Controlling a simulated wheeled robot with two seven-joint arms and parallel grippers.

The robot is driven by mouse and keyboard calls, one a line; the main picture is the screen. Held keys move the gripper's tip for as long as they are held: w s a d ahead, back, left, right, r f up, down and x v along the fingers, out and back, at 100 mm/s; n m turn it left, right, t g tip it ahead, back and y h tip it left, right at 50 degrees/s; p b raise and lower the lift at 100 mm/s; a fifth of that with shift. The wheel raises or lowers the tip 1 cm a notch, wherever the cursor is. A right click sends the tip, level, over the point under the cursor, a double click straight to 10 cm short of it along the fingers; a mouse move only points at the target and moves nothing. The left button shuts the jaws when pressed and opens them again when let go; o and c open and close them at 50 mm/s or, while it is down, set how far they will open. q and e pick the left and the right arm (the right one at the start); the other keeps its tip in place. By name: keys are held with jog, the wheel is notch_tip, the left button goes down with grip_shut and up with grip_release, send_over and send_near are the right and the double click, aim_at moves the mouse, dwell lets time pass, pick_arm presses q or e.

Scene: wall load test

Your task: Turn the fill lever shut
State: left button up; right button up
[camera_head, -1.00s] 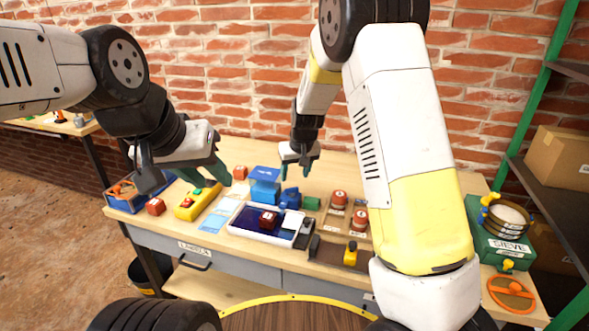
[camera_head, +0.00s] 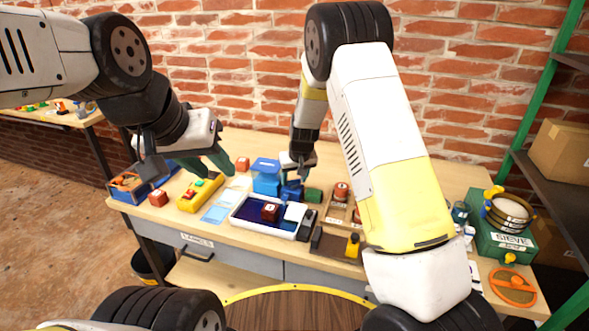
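A blue block-shaped unit (camera_head: 266,178) stands at the middle of the bench, with a smaller dark blue part (camera_head: 291,192) just to its right. I cannot tell for sure which part is the fill lever. My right gripper (camera_head: 296,177) hangs down over the dark blue part, close to or touching it. Its fingers are small and partly hidden, so whether they are shut on it is unclear.
A blue-white tray (camera_head: 243,218) holding a dark red cube lies in front of the blue unit.

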jog(key=c, duration=0.9)
jog(key=m+h, duration=0.1)
jog(key=m, duration=0.3)
jog(key=shift+a+h, duration=0.2)
jog(key=shift+h, duration=0.2)
jog(key=shift+m+h, duration=0.5)
jog(key=shift+m, duration=1.1)
jog(key=o, duration=1.1)
jog(key=shift+c, duration=0.2)
